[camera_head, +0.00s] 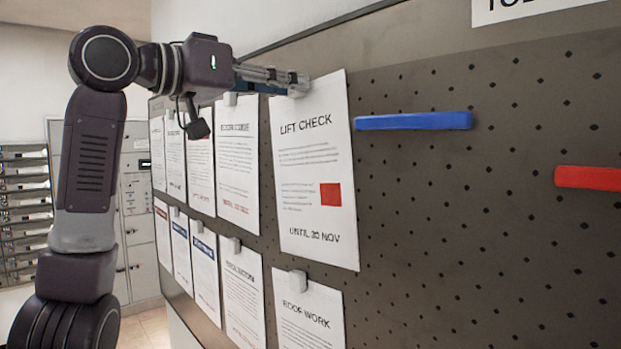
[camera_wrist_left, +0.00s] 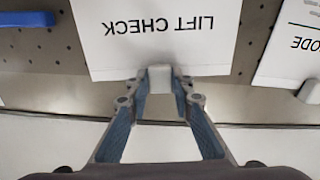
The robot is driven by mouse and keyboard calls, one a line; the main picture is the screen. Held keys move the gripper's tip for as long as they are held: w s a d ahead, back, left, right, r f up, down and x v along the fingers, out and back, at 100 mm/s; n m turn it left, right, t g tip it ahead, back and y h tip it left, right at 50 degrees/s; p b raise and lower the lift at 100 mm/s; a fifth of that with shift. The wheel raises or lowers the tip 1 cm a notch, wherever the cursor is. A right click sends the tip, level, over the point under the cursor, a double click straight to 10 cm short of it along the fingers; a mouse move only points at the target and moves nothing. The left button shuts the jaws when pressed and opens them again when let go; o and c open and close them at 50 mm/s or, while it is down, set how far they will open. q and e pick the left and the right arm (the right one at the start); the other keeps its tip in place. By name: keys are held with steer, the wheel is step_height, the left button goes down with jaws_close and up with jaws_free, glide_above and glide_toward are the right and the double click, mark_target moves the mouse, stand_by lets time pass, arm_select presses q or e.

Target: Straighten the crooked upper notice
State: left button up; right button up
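The LIFT CHECK notice (camera_head: 315,215) hangs in the upper row of the pegboard, a white sheet with a red square. In the head view its side edges lean slightly compared with the upright sheets to its left. It appears upside down in the left wrist view (camera_wrist_left: 125,50), its top edge slightly slanted. A pale grey clip (camera_wrist_left: 160,77) sits at the middle of that top edge. My left gripper (camera_head: 297,84) reaches in from the left at the sheet's top. Its fingertips (camera_wrist_left: 160,86) close in on both sides of the clip and appear to touch it. My right gripper is out of view.
Several other notices (camera_head: 237,165) hang left of it. The ROOF WORK notice (camera_head: 308,318) hangs just below. A blue strip (camera_head: 413,121) lies close to its right, a red strip (camera_head: 588,178) farther right. The pegboard (camera_head: 450,220) between and below the strips is bare.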

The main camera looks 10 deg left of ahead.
arm_select(q)
jaws_close()
steer(key=shift+r+m+p, duration=0.1)
steer(key=shift+m+p, duration=0.25)
steer(key=shift+m, duration=0.35)
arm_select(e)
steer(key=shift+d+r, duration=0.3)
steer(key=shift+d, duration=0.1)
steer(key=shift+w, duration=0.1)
